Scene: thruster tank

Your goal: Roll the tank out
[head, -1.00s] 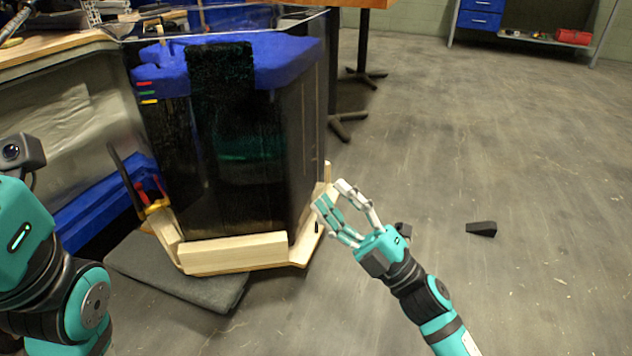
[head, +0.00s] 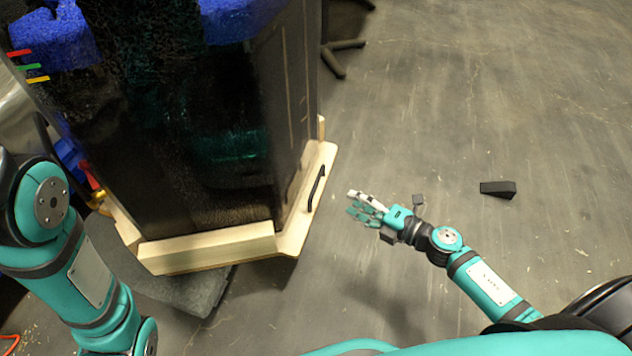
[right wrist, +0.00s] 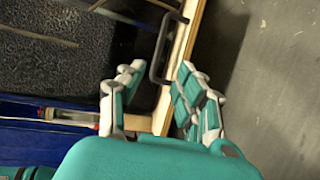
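The tall dark tank (head: 190,130) stands on a pale wooden base (head: 210,247) at the left of the head view. A black handle (head: 316,188) rises from the base's right edge; it also shows in the right wrist view (right wrist: 160,48). My right gripper (head: 351,203) is open and empty, to the right of this handle and apart from it in the head view. In the right wrist view its fingers (right wrist: 158,72) are spread, and the handle appears ahead between them. My left arm (head: 90,275) is at the left, with its gripper out of view.
A black wedge (head: 497,189) lies on the floor at right. A grey mat (head: 190,290) lies under the base's front left. Dark stand feet (head: 345,58) are behind the tank. Red and yellow items (head: 90,180) are at the base's left. The floor at right is mostly clear.

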